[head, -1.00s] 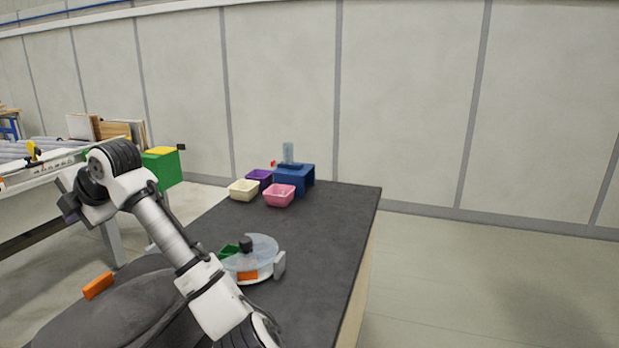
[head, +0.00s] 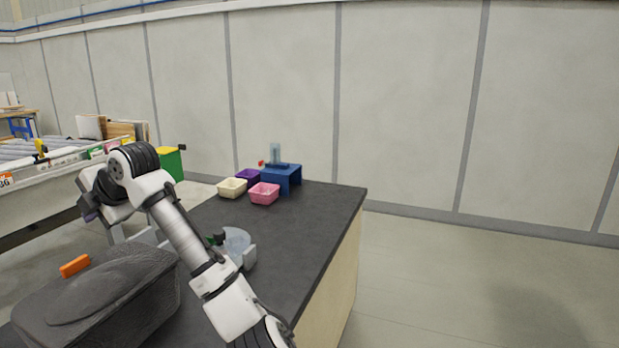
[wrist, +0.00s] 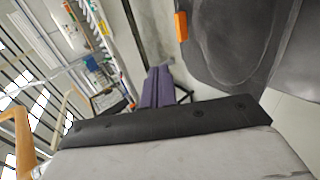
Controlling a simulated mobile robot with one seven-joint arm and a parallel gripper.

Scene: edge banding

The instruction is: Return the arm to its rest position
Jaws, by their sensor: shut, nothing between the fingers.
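My arm (head: 185,240) rises from the bottom of the head view and bends over at a dark-ringed joint at the left. My gripper (head: 90,212) hangs at the far left end of the arm, small and partly hidden by the wrist. In the wrist view, my gripper's two purple fingers (wrist: 158,72) lie side by side, shut, with nothing between them. The gripper is clear of the table's objects.
A dark-topped table (head: 300,230) carries a blue stand (head: 284,178), a pink bin (head: 264,193), a cream bin (head: 232,187) and a purple bin (head: 248,175). A roller conveyor (head: 40,170) stands left.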

